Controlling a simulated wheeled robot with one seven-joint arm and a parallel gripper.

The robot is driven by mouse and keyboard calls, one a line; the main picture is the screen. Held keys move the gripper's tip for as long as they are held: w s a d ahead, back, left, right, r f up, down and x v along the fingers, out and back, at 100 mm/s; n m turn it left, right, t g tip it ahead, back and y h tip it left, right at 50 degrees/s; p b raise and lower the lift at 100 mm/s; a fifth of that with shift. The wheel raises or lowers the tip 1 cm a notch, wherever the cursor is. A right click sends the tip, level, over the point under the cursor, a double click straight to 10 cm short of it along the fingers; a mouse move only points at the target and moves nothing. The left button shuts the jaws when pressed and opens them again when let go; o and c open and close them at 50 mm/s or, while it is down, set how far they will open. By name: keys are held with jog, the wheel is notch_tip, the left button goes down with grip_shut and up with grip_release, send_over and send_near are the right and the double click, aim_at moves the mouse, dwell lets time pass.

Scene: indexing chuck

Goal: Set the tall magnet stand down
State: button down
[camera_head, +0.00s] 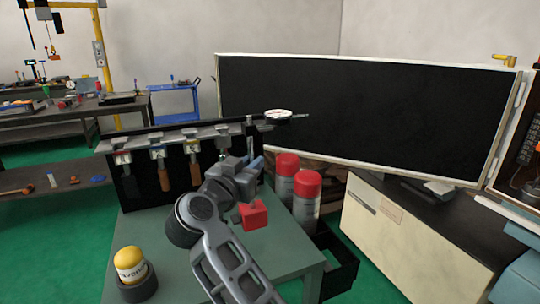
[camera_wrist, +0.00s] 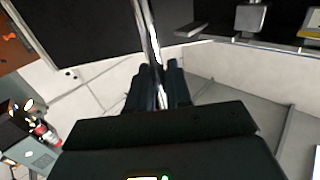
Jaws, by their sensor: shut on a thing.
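The tall magnet stand shows in the head view as a thin grey post (camera_head: 249,124) with a round white dial gauge (camera_head: 278,114) on an arm at its top, pointing right. My gripper (camera_head: 254,164) is around the post above the green-grey table. In the wrist view the shiny post (camera_wrist: 149,35) runs down between the two dark fingers of my gripper (camera_wrist: 158,74), which are shut on it. The stand's base is hidden or cannot be made out, so I cannot tell whether it touches a surface. A red block (camera_head: 254,215) shows beside my wrist; I cannot tell what it belongs to.
Two red-capped cans (camera_head: 287,163) stand right of my gripper, near a dark open bin (camera_head: 341,262). A tool rack (camera_head: 178,139) with hanging tools stands behind. A yellow-capped container (camera_head: 130,261) is at the table's front left. A black panel (camera_head: 360,105) fills the back.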

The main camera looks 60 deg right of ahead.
aim_at(243, 208)
jog(key=shift+w+a+f+b, duration=0.15)
jog(key=shift+w+a+f, duration=0.15)
jog(key=shift+f, duration=0.55)
jog(key=shift+w+a+f+b, duration=0.15)
jog(key=shift+w+a+f, duration=0.15)
jog(key=shift+f, duration=0.55)
jog(key=shift+w+a+f+b, duration=0.15)
jog(key=shift+w+a+f, duration=0.15)
jog(key=shift+f, duration=0.65)
jog(key=c, duration=1)
grip_release()
jog(key=shift+s+f, duration=0.1)
jog(key=shift+f, duration=0.05)
jog(key=shift+c, duration=0.2)
jog(key=s+a, duration=0.2)
jog(key=a, duration=1)
jog(key=shift+s, duration=0.15)
jog(key=shift+d, duration=0.1)
